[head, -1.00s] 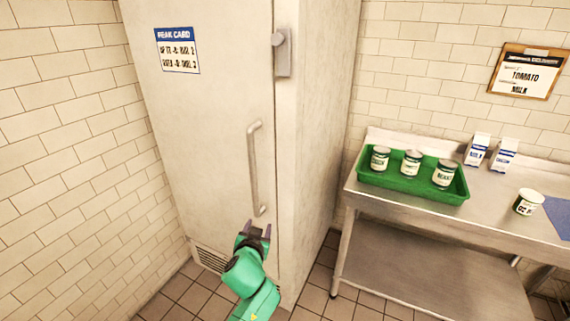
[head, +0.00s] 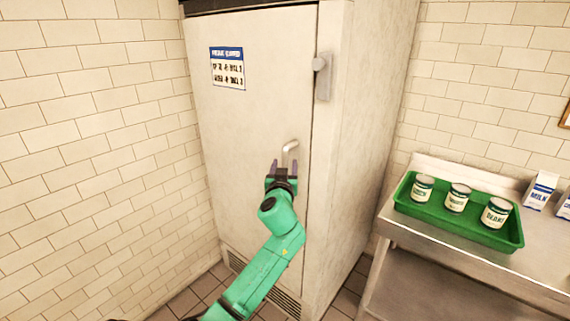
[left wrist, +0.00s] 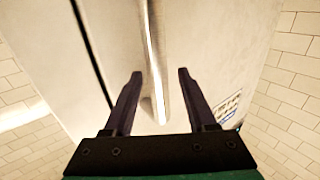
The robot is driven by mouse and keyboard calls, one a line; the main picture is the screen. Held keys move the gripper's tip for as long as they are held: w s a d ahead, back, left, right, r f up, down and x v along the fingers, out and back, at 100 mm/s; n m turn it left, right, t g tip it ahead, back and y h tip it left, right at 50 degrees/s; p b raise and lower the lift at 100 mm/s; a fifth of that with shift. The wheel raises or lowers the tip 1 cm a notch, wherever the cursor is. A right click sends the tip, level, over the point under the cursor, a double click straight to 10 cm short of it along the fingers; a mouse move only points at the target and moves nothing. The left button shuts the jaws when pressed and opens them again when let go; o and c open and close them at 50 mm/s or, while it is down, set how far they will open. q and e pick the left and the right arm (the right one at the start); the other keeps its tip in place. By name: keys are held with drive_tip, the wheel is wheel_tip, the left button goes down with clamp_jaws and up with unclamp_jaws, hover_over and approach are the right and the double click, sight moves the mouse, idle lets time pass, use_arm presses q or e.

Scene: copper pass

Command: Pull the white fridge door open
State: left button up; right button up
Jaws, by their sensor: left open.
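The white fridge door (head: 235,130) is shut flush in its cabinet. Its vertical bar handle (head: 291,148) is mostly hidden behind my left gripper in the head view; only its top bend shows. My left gripper (head: 283,163) is open in front of the handle, with dark fingers pointing at the door. In the left wrist view the handle (left wrist: 154,60) runs between the two open fingers (left wrist: 160,75), nearer the left one in the picture. I cannot tell whether either finger touches it. My right gripper is not in view.
A latch (head: 322,76) sits at the door's upper right edge, and a printed card (head: 227,67) is on the door. A tiled wall stands close on the left. At right, a steel table (head: 440,245) bears a green tray (head: 505,240) of cans and milk cartons (head: 541,190).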

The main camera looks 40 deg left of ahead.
use_arm(q)
drive_tip(key=shift+w, duration=0.1)
drive_tip(key=shift+c, duration=0.4)
clamp_jaws()
idle(1.0)
